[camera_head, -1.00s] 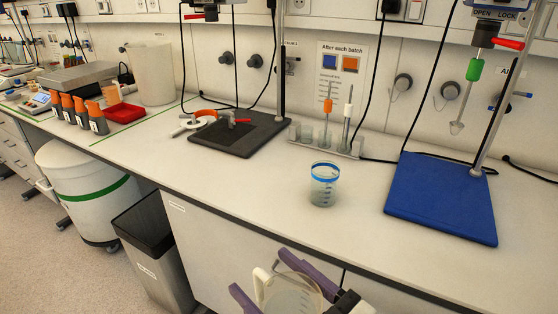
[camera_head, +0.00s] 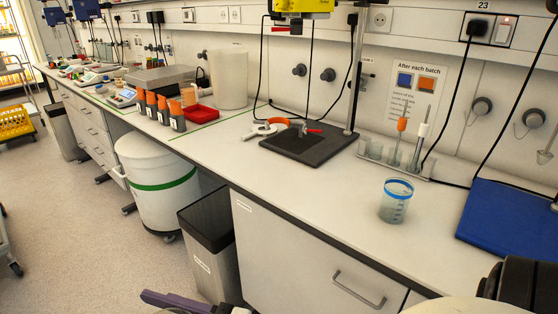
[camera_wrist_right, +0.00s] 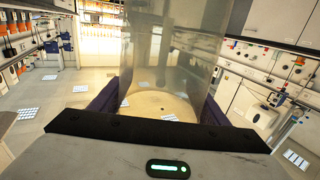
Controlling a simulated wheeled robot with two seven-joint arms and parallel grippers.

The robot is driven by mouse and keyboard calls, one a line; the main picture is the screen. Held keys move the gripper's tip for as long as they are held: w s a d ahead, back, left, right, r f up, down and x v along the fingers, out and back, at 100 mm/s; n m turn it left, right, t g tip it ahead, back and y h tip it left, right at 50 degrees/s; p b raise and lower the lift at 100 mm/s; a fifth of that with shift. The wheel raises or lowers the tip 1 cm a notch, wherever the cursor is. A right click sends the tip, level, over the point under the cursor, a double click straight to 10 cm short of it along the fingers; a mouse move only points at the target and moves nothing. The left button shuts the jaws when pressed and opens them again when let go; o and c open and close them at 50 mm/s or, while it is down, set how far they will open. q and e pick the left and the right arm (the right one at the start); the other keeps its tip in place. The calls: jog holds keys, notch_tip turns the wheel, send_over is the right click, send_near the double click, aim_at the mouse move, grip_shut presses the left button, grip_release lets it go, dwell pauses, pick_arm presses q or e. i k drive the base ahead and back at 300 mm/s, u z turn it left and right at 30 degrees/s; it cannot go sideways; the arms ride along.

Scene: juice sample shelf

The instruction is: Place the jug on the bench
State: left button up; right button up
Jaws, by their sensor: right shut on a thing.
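The jug is a large clear vessel (camera_wrist_right: 172,60) that fills the upper middle of the right wrist view. My right gripper (camera_wrist_right: 158,106) is shut on it, with a purple finger on each side. In the head view only part of a purple finger of the right gripper (camera_head: 178,301) shows at the bottom edge, in front of the bench and below its top; the jug is almost wholly cut off there. The bench (camera_head: 310,205) is a long white top with a dark front edge. My left gripper is in neither view.
A blue-rimmed beaker (camera_head: 396,203) stands on the bench at right, left of a blue board (camera_head: 505,222). A dark stand base (camera_head: 305,145) and a tube rack (camera_head: 385,160) are behind. The bench front between beaker and stand is clear. A grey bin (camera_head: 209,255) stands below.

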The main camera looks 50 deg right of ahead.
aim_at(372, 174)
jog(key=u, duration=0.35)
jog(key=i, duration=1.45)
jog(key=z, duration=2.7)
